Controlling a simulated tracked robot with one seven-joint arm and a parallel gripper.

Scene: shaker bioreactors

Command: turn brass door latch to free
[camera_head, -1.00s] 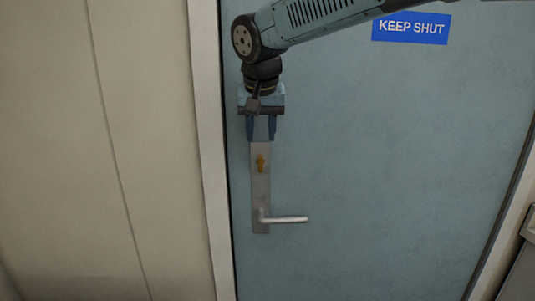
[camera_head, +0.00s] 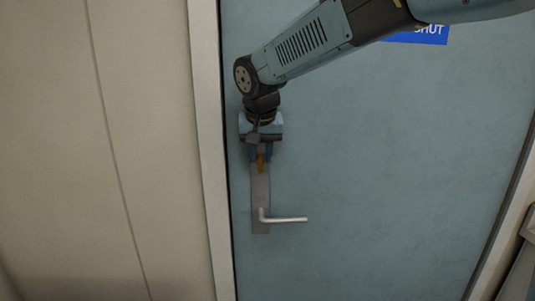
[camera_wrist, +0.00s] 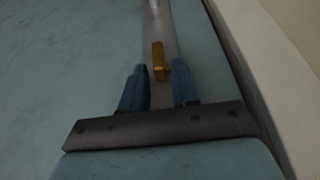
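The brass latch (camera_head: 260,162) is a small golden turn piece on the upper part of the grey metal door plate (camera_head: 261,190). In the wrist view the brass latch (camera_wrist: 159,60) stands upright just beyond the fingertips, about midway between their lines. My gripper (camera_head: 260,158) is over the top of the plate, pointing down, with its fingers apart around the latch's upper part in the head view. In the wrist view my gripper (camera_wrist: 158,72) is open, with a clear gap between its blue fingers. Whether either finger touches the latch cannot be told.
A silver lever handle (camera_head: 283,219) sticks out to the right at the plate's lower end. The blue-grey door (camera_head: 400,150) is closed in its pale frame (camera_head: 210,150). A blue sign (camera_head: 420,36) is partly hidden by my arm. A beige wall (camera_head: 150,150) lies left.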

